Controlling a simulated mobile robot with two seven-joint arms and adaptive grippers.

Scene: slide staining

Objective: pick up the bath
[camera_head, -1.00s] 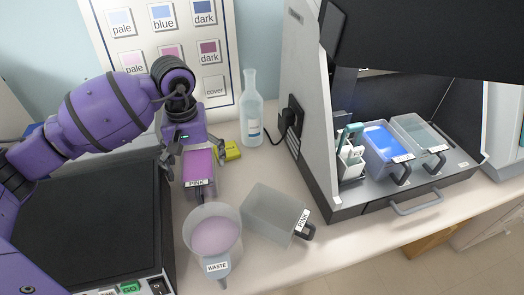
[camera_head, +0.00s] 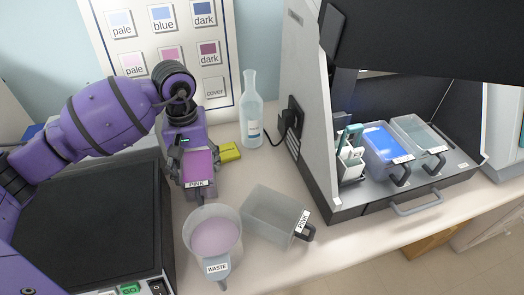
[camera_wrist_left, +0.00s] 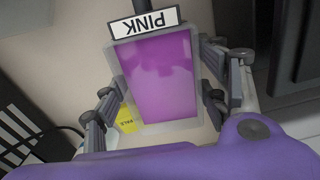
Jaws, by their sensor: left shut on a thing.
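The bath of pink liquid (camera_head: 200,165), a clear box with a "PINK" label and a dark handle, stands upright on the bench between the black box and the glass bottle. It fills the middle of the left wrist view (camera_wrist_left: 158,82), its label upside down there. My left gripper (camera_head: 198,157) comes from behind and above, with its fingers shut on the bath's two side walls. In the left wrist view the fingers (camera_wrist_left: 163,96) lie along both sides. I cannot tell any gap under the bath. My right gripper is not in view.
A waste beaker (camera_head: 213,236) stands just in front of the bath. An empty clear bath (camera_head: 268,212) is to its right. A yellow block (camera_head: 230,152) and a glass bottle (camera_head: 252,115) stand behind. A black box (camera_head: 85,215) is close on the left.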

